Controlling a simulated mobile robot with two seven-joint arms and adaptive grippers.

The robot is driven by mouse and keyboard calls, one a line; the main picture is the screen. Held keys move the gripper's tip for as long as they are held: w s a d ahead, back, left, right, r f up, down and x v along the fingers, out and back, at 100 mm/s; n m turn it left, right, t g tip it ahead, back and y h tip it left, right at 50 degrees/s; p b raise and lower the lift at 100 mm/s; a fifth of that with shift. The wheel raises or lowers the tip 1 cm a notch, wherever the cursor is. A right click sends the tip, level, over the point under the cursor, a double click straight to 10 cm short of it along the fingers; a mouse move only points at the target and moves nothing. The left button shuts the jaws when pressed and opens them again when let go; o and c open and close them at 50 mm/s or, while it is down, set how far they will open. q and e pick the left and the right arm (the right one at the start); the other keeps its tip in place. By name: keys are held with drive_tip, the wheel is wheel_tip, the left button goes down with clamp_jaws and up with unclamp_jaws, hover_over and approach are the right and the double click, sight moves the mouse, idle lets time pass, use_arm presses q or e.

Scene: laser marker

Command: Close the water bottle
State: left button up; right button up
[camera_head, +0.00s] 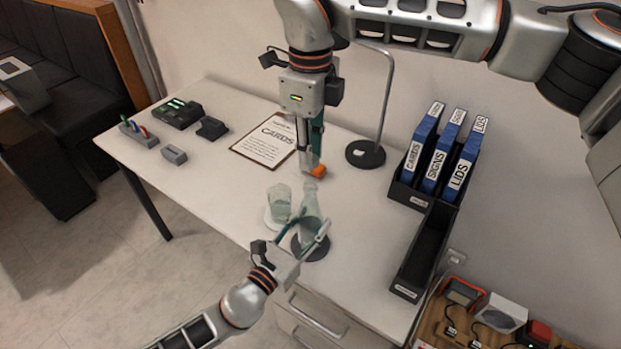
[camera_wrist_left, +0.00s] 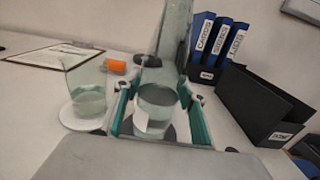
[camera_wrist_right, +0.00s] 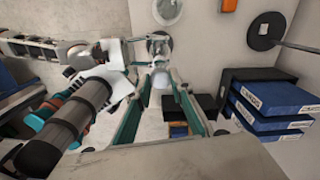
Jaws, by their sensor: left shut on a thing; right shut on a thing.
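The clear water bottle (camera_head: 308,200) stands upright on a dark round coaster (camera_head: 299,250); water shows in its lower part in the left wrist view (camera_wrist_left: 157,102). My left gripper (camera_head: 303,232) is shut on the bottle's lower body, one finger on each side. My right gripper (camera_head: 312,172) points down over the bottle's top. It is shut on a small pale piece (camera_wrist_right: 160,80) that looks like the bottle's cap. I cannot tell whether this piece touches the bottle's mouth. The bottle's top is outside the left wrist view.
A glass of water (camera_head: 279,203) stands on a white coaster beside the bottle. An orange piece (camera_wrist_left: 115,66) lies behind it. A stand with a dark round base (camera_head: 365,154), a clipboard (camera_head: 268,141) and blue binders (camera_head: 441,155) are around. The table's left front is clear.

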drive_tip(key=shift+f, duration=1.6)
drive_tip(key=shift+f, duration=0.15)
drive_tip(key=shift+f, duration=0.75)
drive_tip(key=shift+f, duration=0.55)
